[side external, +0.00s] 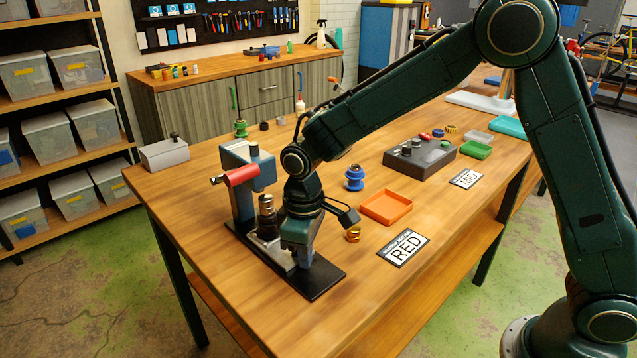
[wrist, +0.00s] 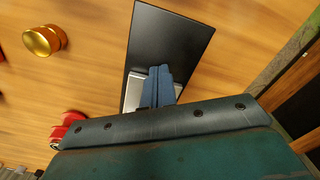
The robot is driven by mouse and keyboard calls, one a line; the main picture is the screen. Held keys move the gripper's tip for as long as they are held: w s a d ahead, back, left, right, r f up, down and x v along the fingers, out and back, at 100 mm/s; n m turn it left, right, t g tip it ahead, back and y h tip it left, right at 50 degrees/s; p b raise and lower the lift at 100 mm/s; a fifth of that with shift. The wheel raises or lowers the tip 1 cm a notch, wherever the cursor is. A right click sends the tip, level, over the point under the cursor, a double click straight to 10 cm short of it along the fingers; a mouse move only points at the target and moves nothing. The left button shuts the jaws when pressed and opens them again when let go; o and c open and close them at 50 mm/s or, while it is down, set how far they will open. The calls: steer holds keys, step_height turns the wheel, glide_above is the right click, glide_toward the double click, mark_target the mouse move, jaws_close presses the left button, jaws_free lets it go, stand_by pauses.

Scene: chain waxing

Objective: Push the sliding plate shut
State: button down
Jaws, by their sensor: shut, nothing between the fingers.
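The press has a blue-grey head and a red handle (side external: 241,175), and stands on a black base (side external: 322,277). The silver sliding plate (side external: 277,254) lies low on this base, partly hidden behind my gripper. My gripper (side external: 299,262) points down at the plate's front end, its fingers together and empty. In the wrist view the closed fingers (wrist: 159,84) cover the middle of the plate (wrist: 133,91), which shows at both sides of them. The bare black base (wrist: 168,38) extends beyond. I cannot tell whether the fingers touch the plate.
A blue spool (side external: 355,178) and a dark control box (side external: 420,153) stand farther back. The table's front left corner is clear.

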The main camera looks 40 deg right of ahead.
steer(key=shift+w, duration=1.05)
steer(key=shift+r, duration=0.1)
steer(key=shift+s+r, duration=0.35)
steer(key=shift+r, duration=0.5)
steer(key=shift+s+r, duration=0.2)
steer(key=shift+r, duration=0.6)
steer(key=shift+s+r, duration=0.25)
steer(key=shift+r, duration=0.5)
steer(key=shift+r, duration=0.1)
